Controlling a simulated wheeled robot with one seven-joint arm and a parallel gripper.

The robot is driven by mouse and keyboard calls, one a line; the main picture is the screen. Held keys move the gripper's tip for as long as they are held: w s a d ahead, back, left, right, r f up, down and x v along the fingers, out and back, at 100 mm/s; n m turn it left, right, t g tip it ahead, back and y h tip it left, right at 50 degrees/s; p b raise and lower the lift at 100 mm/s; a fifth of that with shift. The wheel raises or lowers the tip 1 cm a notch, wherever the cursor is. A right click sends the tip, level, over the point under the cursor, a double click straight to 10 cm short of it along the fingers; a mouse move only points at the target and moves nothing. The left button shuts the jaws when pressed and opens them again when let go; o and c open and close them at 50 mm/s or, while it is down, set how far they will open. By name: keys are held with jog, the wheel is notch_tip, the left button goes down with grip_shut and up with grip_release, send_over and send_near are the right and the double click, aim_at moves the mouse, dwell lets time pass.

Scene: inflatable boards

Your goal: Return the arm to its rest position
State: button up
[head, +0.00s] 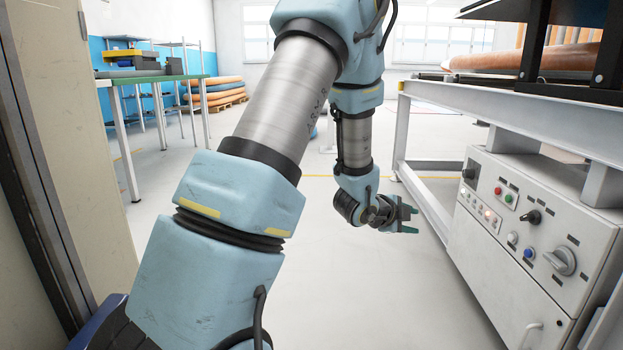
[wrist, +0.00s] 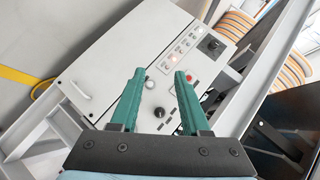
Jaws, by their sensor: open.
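My arm reaches up and forward across the middle of the head view, then bends down. My gripper (head: 409,219) hangs at its end, left of a white control panel (head: 525,232), with clear floor under it. In the wrist view my gripper (wrist: 158,76) shows two green fingers spread apart with nothing between them. The control panel (wrist: 110,62) lies beyond the fingers there, with its buttons and knobs facing me. The fingers look apart from the panel.
A white steel frame (head: 480,112) with the panel under it stands close on the right. A green-topped table (head: 150,79) is at the left, with stacked orange rolls (head: 215,92) behind it. A cabinet edge is near at left. The middle floor (head: 400,290) is free.

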jog(key=w+a+r+n+y+p, duration=0.1)
jog(key=a+n+y, duration=0.1)
jog(key=a+n, duration=0.35)
jog(key=a+r+n+y, duration=0.2)
jog(key=a+y, duration=0.1)
jog(key=a, duration=0.5)
jog(key=s+a+r+n+g+y+p, duration=0.2)
jog(key=s+a+n+g, duration=0.1)
jog(key=s+a+n, duration=0.5)
jog(key=s+a+r+n+g+y+p, duration=0.1)
jog(key=s+a+r+n+g+y, duration=0.15)
jog(key=s+a+n, duration=0.65)
notch_tip(320, 180, up, 37)
jog(key=a+m+p, duration=0.1)
jog(key=m+p, duration=0.1)
jog(key=p, duration=3.6)
jog(key=shift+s+a+r, duration=0.15)
jog(key=shift+a+r, duration=0.05)
jog(key=shift+a, duration=0.05)
